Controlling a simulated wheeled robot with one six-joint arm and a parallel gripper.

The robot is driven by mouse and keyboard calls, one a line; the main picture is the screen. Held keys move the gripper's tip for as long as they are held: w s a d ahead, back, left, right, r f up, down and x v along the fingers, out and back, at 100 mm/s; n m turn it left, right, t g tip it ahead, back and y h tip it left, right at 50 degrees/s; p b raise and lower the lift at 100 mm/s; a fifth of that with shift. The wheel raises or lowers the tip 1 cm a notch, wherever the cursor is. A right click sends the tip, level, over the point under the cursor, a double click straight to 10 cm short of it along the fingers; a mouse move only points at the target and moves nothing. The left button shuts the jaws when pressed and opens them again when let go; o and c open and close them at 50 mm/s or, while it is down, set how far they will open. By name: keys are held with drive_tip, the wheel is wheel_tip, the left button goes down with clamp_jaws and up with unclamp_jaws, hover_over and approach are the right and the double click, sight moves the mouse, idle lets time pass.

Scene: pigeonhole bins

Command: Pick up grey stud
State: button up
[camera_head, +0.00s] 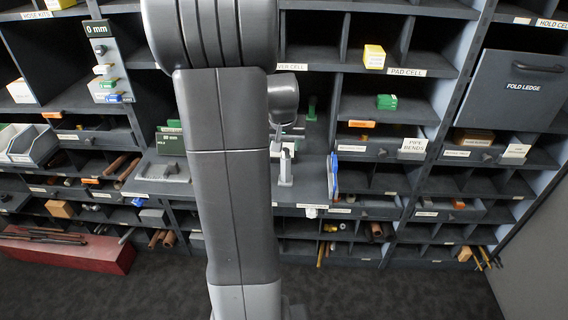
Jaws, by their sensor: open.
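My gripper (277,138) is mostly hidden behind my large arm link. Only a small part shows below my wrist, at the middle of the shelving, and I see nothing held in it. A light grey upright piece with a wider foot (285,168) stands on the mid-height ledge, just below and right of that part. It may be the grey stud, but I cannot tell for sure. I cannot tell whether my gripper touches it.
Dark pigeonhole shelving surrounds the ledge. A yellow box (374,57) and a green block (387,102) sit in cells to the right. A blue-white upright piece (332,177) stands near the ledge's right end. A red box (70,250) lies on the floor at left.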

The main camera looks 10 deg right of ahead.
sight(285, 161)
drive_tip(key=x, duration=0.6)
drive_tip(key=p+x, duration=0.1)
drive_tip(key=x, duration=0.5)
drive_tip(key=shift+s+d+f, duration=0.1)
drive_tip(key=shift+d+f, duration=0.05)
drive_tip(key=shift+f, duration=0.3)
drive_tip(key=shift+c, duration=0.2)
drive_tip(key=c, duration=1.1)
